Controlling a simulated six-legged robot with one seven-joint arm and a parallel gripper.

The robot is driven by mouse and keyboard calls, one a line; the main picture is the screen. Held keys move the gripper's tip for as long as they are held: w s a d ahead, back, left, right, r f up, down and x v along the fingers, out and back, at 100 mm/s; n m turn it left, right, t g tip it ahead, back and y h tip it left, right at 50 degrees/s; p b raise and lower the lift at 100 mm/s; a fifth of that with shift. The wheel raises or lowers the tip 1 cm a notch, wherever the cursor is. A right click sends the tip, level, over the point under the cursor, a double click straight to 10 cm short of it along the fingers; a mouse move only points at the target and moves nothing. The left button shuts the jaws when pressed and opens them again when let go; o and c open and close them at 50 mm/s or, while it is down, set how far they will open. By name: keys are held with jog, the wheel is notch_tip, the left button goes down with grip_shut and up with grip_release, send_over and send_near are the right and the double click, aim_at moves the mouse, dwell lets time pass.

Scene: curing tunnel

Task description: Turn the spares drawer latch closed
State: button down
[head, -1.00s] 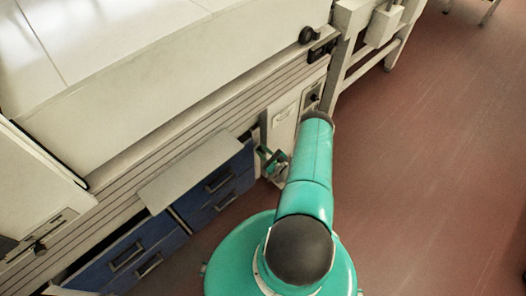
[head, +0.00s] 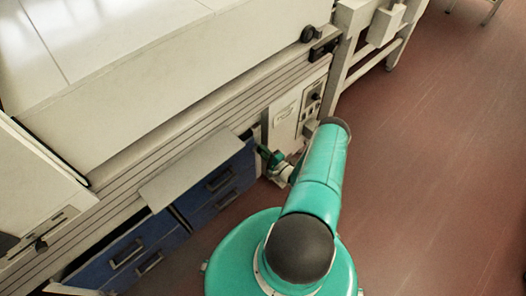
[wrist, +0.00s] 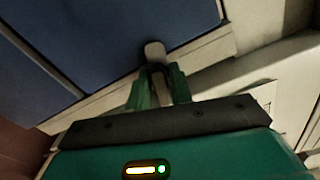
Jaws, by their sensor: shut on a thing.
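The latch (wrist: 154,50) is a small pale grey lever with a rounded end in the wrist view. It reaches from between my fingers, across the pale cabinet frame, to the edge of a blue drawer front (wrist: 130,25). My gripper (wrist: 157,82) has its green fingers shut on the latch's near part. In the head view my gripper (head: 266,155) is at the right end of the blue drawers (head: 222,186), beside the pale control panel; the latch is too small to make out there. No label shows which drawer is the spares drawer.
A pale shelf flap (head: 192,170) juts out above the drawers. More blue drawers (head: 128,258) are at the lower left. The red floor (head: 430,170) on the right is clear.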

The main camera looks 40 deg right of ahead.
jog(key=shift+d+f+n, duration=0.1)
jog(key=shift+n, duration=1.4)
jog(key=c, duration=1.4)
grip_release()
jog(key=s, duration=1.3)
jog(key=shift+s+d, duration=0.15)
jog(key=shift+s, duration=0.25)
